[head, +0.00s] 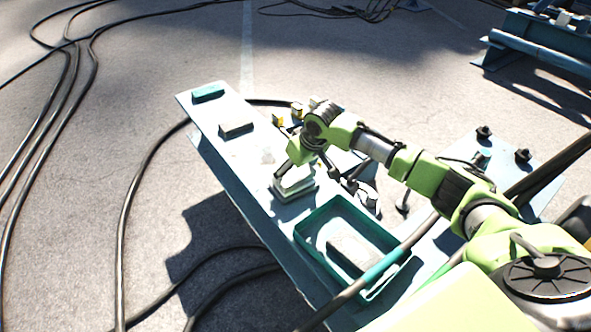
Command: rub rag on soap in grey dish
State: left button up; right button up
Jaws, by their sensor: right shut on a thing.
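My right gripper (300,158) reaches over the pale bench top and points down. It is shut on a pale, whitish-green thing (293,182) that looks like the folded rag. The rag is just above or touching the bench; I cannot tell which, and any dish beneath it is not clear. A small grey dish-like block (237,130) with a light top lies farther up the bench, apart from the gripper. I cannot tell if it holds the soap. My left gripper is out of view.
The narrow bench (218,158) runs diagonally. A teal block (208,93) lies at its far end. A teal-rimmed tray (313,249) with a grey block (352,252) stands nearer me. Small yellow and dark items sit behind the gripper. Black cables (122,225) cross the ground.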

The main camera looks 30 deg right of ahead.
jog(key=shift+f, duration=0.35)
dwell(0.7)
